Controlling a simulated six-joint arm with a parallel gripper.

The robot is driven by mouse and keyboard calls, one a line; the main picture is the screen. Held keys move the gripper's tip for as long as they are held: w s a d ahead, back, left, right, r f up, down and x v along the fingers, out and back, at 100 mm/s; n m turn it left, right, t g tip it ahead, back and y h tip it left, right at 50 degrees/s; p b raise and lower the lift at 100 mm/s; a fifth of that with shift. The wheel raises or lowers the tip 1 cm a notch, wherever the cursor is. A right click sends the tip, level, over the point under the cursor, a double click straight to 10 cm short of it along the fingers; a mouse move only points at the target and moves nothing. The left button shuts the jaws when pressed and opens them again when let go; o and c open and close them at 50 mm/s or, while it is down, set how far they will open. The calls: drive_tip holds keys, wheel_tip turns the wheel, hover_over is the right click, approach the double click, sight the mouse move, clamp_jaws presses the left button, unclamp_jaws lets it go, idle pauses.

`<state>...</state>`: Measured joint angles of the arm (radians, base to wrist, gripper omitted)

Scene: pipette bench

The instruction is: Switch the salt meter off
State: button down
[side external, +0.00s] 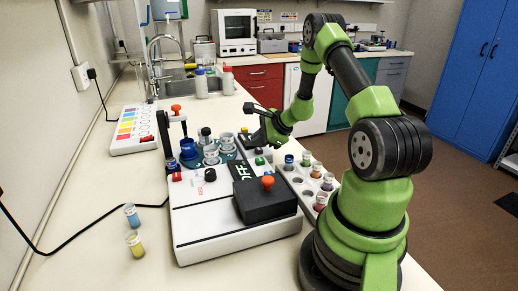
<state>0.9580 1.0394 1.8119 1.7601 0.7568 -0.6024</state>
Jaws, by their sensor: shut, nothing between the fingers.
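A white bench instrument (205,225), which I take to be the salt meter, stands in the middle of the bench. Its top has red buttons at the left, a black knob (210,175), a black panel reading "OFF" (242,170) and a green button (259,160). A black block (265,203) with an orange knob (268,182) sits on its right part. My gripper (258,139) is shut and empty, above and behind the green button. I cannot tell how far its tips are from the instrument.
A carousel of cups (212,150) stands behind the instrument, beside an upright arm with an orange knob (176,108). A rack of vials (305,178) is at the right. Two loose vials (134,243) stand at the left front. A colour-striped white unit (130,128) lies further back.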

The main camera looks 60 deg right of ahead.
sight(259, 150)
drive_tip(key=shift+f, duration=0.45)
idle(0.6)
drive_tip(key=shift+r, duration=0.95)
drive_tip(key=shift+r, duration=0.1)
wheel_tip(259, 150, up, 6)
drive_tip(key=shift+f, duration=0.1)
